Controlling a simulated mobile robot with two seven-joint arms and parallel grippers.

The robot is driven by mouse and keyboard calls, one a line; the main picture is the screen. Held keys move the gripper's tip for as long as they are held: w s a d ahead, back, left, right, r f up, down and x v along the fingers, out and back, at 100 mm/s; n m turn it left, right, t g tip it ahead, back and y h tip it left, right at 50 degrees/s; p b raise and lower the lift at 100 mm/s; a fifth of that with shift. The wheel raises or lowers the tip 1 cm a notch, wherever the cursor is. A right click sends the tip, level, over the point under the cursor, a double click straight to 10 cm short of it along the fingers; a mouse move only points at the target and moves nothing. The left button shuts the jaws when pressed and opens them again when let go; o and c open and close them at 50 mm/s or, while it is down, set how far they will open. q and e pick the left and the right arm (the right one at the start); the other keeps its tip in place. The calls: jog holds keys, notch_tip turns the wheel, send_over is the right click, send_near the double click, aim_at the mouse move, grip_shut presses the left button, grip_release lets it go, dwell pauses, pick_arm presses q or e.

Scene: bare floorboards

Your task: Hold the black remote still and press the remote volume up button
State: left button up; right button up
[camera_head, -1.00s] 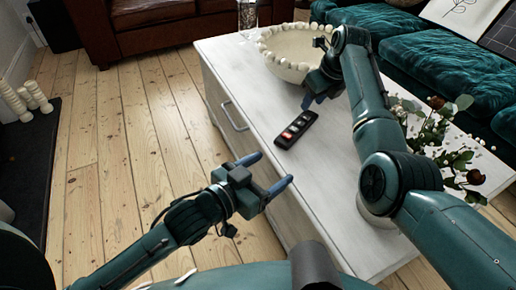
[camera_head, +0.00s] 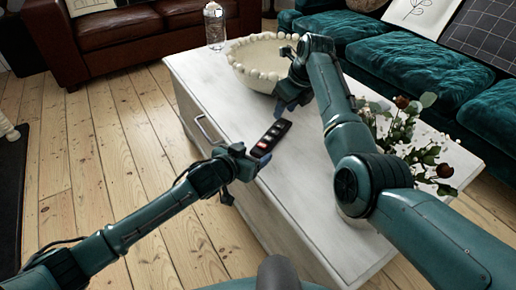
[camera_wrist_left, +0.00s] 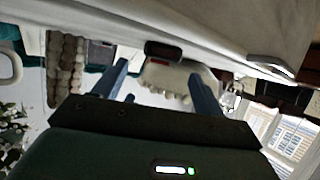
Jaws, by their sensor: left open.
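The black remote (camera_head: 272,134), with red and pale buttons, lies on the white table (camera_head: 310,185) near its left edge. My left gripper (camera_head: 256,161) is open at the table edge, just short of the remote's near end. In the left wrist view, which looks upside down, the remote (camera_wrist_left: 164,51) shows end-on beyond the gap between the open left fingers (camera_wrist_left: 158,72). I cannot tell whether they touch it. My right gripper (camera_head: 284,104) is just beyond the remote's far end, fingers pointing down. Its finger gap is not clear. The volume up button cannot be singled out.
A beaded white bowl (camera_head: 262,72) stands behind my right gripper. A glass bottle (camera_head: 214,28) is at the table's far end. A flower arrangement (camera_head: 415,140) stands at the right, close to my right arm. Floorboards left of the table are clear.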

aim_at(260, 148)
pick_arm(q)
jog(key=shift+x, duration=2.15)
jog(key=shift+d, duration=0.1)
jog(key=shift+c, duration=0.3)
jog(key=c, duration=1.1)
jog(key=shift+o, duration=0.2)
pick_arm(e)
grip_shut()
